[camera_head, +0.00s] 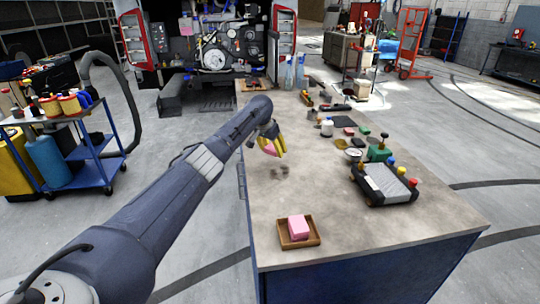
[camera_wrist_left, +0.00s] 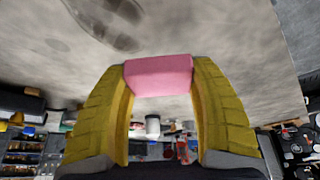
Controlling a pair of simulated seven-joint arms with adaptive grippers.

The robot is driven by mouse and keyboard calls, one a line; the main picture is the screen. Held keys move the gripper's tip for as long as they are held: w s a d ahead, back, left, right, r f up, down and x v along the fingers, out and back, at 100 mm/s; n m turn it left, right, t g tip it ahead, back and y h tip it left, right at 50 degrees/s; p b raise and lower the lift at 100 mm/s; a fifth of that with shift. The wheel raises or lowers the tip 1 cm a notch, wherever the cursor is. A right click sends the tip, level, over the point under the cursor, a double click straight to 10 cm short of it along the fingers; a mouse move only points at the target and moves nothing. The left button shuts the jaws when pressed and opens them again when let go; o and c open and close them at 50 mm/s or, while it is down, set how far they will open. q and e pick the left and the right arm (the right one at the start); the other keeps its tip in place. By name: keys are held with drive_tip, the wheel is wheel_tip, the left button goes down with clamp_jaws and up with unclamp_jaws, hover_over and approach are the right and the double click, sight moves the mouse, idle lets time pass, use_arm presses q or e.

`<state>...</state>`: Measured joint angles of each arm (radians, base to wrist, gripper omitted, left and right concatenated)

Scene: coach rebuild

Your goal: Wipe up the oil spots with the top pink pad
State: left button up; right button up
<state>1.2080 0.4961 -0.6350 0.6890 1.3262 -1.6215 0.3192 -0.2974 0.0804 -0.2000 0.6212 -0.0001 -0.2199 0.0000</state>
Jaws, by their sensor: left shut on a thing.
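My left gripper (camera_head: 273,144) is shut on a pink pad (camera_head: 269,149), behind the oil spots on the bench. In the left wrist view the yellow fingers (camera_wrist_left: 160,85) grip the pad (camera_wrist_left: 158,73) at both ends. I cannot tell whether the pad touches the bench top. Dark oil spots (camera_head: 281,172) lie on the bench in front of the gripper, and they also show in the left wrist view (camera_wrist_left: 108,28), apart from the pad. Another pink pad (camera_head: 298,225) sits in a brown tray (camera_head: 300,243) near the bench's front edge. My right gripper is not in view.
The bench top (camera_head: 370,235) is clear between the tray and the spots. A black and grey device (camera_head: 384,185) with coloured knobs stands to the right. A green item (camera_head: 378,152), a white container (camera_head: 327,128) and several small parts lie farther back.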

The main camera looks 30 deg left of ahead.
use_arm(q)
drive_tip(key=shift+r, duration=0.95)
